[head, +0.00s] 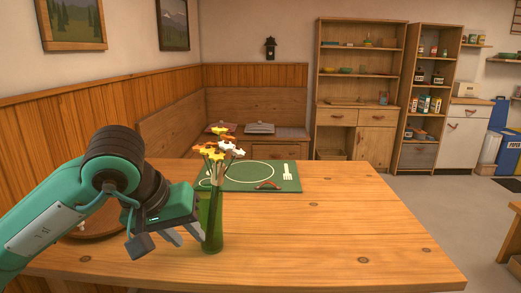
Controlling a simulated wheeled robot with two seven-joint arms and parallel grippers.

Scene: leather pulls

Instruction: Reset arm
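My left arm comes in from the left over the wooden table (330,236). Its gripper (186,235) is just left of a green glass vase (212,226) holding white, orange and yellow flowers (218,150). Two grey fingers show with a gap between them, and nothing is seen held. Whether a finger touches the vase cannot be told. My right gripper is not in view.
A green placemat (210,182) with a plate outline and fork print lies behind the vase, with a small red handle-like item (268,185) on it. A round wooden tray (107,232) is partly hidden by my arm. The table's right side is clear. Shelves (361,60) stand at the back.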

